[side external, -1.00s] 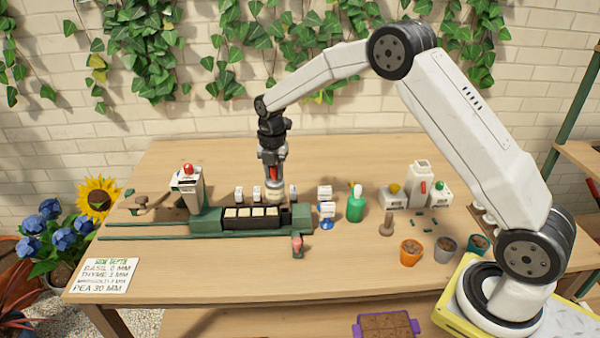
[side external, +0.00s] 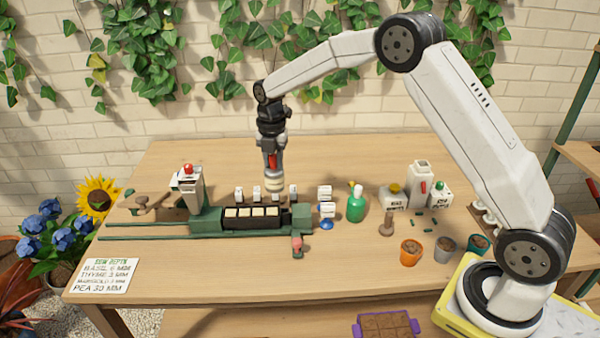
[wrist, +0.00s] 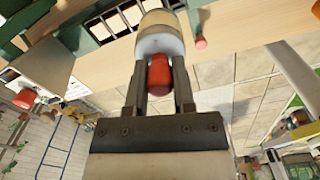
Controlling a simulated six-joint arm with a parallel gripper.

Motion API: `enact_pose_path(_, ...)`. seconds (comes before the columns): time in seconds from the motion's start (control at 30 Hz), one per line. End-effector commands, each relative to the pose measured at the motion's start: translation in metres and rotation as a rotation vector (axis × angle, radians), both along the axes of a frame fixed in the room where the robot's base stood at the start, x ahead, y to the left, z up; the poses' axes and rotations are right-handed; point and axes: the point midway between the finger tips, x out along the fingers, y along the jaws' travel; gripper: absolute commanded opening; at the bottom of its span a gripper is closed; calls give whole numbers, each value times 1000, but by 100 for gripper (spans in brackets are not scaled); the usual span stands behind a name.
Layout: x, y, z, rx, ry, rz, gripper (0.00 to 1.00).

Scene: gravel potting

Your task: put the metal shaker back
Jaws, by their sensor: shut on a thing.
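My gripper (side external: 272,164) points down and is shut on the metal shaker (side external: 275,183), a small pale cylinder with a cream band. The shaker hangs roughly upright, just above and behind the right part of the green seeding rig (side external: 205,222) in the side view. In the wrist view, the shaker (wrist: 160,32) sits at the fingertips of my gripper (wrist: 159,85), with a red piece between the fingers. I cannot tell the exact gap between its base and the table.
A green bottle (side external: 356,205) is to the right, with a wooden tamper (side external: 387,225) and pots (side external: 411,252) beyond. A red-topped dispenser (side external: 188,187) rises at the rig's left.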

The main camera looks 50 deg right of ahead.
Motion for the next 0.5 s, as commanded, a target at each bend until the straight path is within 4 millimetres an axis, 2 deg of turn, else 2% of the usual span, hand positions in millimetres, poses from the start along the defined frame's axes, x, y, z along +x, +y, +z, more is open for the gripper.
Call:
enact_pose_path(0.27,-5,-4,-2,0,-1,-15,0)
enact_pose_path(0.5,-28,-21,-11,0,0,-77,0)
